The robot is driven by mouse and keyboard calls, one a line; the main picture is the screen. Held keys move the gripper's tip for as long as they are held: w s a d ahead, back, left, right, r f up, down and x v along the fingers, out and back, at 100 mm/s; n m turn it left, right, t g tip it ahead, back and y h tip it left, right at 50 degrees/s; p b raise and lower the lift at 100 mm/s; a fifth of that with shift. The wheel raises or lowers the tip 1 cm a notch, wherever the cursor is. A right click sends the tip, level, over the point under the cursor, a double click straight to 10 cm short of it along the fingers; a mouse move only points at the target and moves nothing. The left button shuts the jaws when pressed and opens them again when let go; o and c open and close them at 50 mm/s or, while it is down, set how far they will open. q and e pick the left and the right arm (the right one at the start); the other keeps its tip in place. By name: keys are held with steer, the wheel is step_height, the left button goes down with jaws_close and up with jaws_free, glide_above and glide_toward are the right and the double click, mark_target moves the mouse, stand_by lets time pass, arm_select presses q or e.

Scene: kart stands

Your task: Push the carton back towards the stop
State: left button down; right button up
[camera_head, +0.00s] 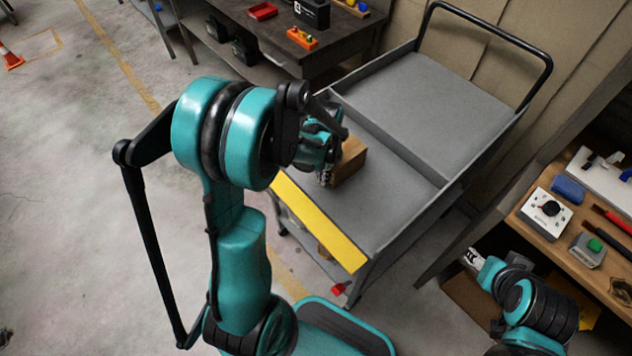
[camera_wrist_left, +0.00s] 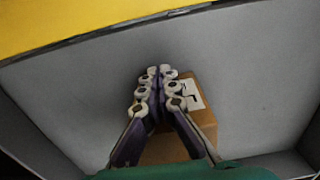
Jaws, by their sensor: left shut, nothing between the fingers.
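The brown carton (camera_head: 351,160) sits on the grey cart's front deck (camera_head: 375,205), in front of a raised grey crosspiece (camera_head: 397,143), which looks like the stop. My left gripper (camera_head: 326,178) is shut and empty, at the carton's front-left side and partly covering it. In the left wrist view the closed fingertips (camera_wrist_left: 160,73) overlap the carton (camera_wrist_left: 203,115), which shows a white label. I cannot tell whether they touch it. My right gripper (camera_head: 470,257) is at the lower right, away from the cart; its jaw state is unclear.
A yellow strip (camera_head: 315,222) runs along the deck's front edge. The cart's rear deck (camera_head: 430,100) is empty below a black handle. A dark workbench (camera_head: 255,30) stands behind left, and a wooden shelf with tools (camera_head: 570,240) at right. The deck right of the carton is clear.

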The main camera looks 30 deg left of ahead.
mark_target(351, 157)
arm_select(q)
steer(key=w+d, duration=0.1)
steer(key=w, duration=0.2)
steer(key=w+d, duration=0.1)
steer(key=w, duration=0.3)
steer(key=w+d, duration=0.1)
steer(key=w, duration=0.2)
steer(key=shift+w+d, duration=0.25)
steer(key=shift+d, duration=0.1)
steer(key=shift+s, duration=0.1)
